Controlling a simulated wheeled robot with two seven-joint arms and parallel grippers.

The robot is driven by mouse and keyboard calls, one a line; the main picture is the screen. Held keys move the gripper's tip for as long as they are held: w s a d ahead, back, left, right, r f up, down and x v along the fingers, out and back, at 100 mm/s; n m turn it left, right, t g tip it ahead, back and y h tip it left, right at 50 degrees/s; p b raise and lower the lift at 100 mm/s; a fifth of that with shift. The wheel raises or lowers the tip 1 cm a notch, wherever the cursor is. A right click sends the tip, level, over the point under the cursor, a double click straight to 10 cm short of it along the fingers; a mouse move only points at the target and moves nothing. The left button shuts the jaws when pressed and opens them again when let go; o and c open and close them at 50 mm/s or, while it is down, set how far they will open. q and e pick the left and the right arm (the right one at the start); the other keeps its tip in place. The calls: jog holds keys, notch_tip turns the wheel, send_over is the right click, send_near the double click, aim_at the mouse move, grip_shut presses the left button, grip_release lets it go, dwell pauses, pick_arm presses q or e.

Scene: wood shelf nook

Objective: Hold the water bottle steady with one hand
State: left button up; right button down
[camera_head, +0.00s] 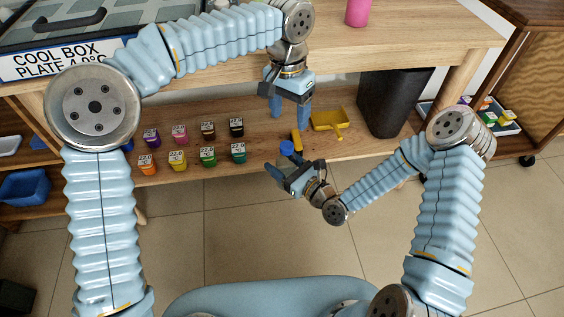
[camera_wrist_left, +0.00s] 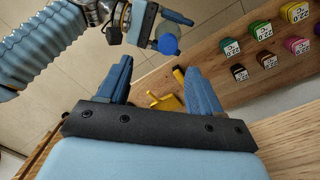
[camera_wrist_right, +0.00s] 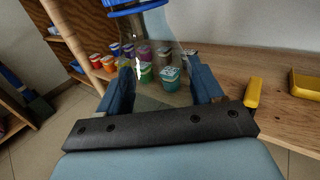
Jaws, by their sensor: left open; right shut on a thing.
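The water bottle is clear with a blue cap (camera_head: 286,147). My right gripper (camera_head: 281,172) is shut on it at the front edge of the lower shelf. In the right wrist view the clear bottle body (camera_wrist_right: 160,45) stands between the fingers, with the blue cap at the top edge. My left gripper (camera_head: 289,108) is open and empty, pointing down from above, behind and apart from the bottle. In the left wrist view the blue cap (camera_wrist_left: 168,44) shows beyond the open fingers, near my right gripper.
Several coloured labelled jars (camera_head: 208,155) stand on the lower shelf (camera_head: 265,135) to the left. A yellow dustpan (camera_head: 330,120) lies to the right, with a small yellow piece (camera_head: 297,139) close behind the bottle. A dark bin (camera_head: 395,100) stands farther right. A pink cup (camera_head: 358,12) is on the upper surface.

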pick_arm(q)
jog(key=s+f+n+g+h, duration=0.1)
jog(key=s+f+g+h, duration=0.15)
jog(key=s+f, duration=0.55)
jog(key=s+f+n+g+h, duration=0.2)
jog(key=s+f+h, duration=0.1)
jog(key=f, duration=0.9)
jog(key=s+a+f+n+t+y, duration=0.1)
jog(key=s+a+f+n+t, duration=0.1)
jog(key=a+f, duration=0.6)
jog(key=s+a+f+n+t, duration=0.3)
jog(key=s+a+f+n, duration=0.2)
jog(key=a+f, duration=0.3)
notch_tip(320, 180, down, 2)
jog(key=shift+s+a+f+y, duration=0.1)
jog(key=shift+s+a+y, duration=0.1)
jog(key=shift+a+y, duration=0.15)
jog(key=shift+t, duration=0.25)
